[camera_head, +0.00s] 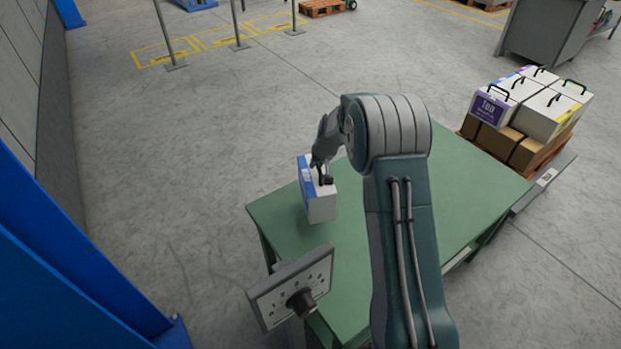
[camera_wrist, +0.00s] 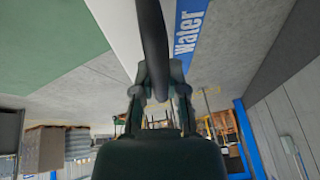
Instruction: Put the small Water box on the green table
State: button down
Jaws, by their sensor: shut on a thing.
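The small Water box (camera_head: 320,207) is white with a blue side. It is upright at the far left part of the green table (camera_head: 430,235). I cannot tell whether its bottom touches the tabletop or hangs just above it. My gripper (camera_head: 323,178) is at the top of the box, shut on its black handle. In the wrist view, my gripper (camera_wrist: 156,88) closes around the dark handle, and the Water box (camera_wrist: 188,38) shows its blue side with the word "Water". The green table (camera_wrist: 40,40) shows at the upper left there. My arm hides part of the table.
A control panel (camera_head: 292,287) stands at the table's near left edge. A pallet stack of white boxes with handles (camera_head: 545,112) on brown cartons (camera_head: 497,142) stands beyond the table's right end. Blue framework (camera_head: 60,260) is at the left. The floor beyond the table is open.

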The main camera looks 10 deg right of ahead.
aim_at(310, 176)
jog(key=a+f, duration=0.2)
jog(key=f, duration=0.1)
jog(key=shift+w, duration=0.35)
jog(key=f, duration=0.1)
jog(key=a+f, duration=0.1)
jog(key=f, duration=0.1)
jog(key=shift+f, duration=0.25)
jog(key=shift+d, duration=0.1)
jog(key=shift+f, duration=0.15)
jog(key=c, duration=0.7)
grip_release()
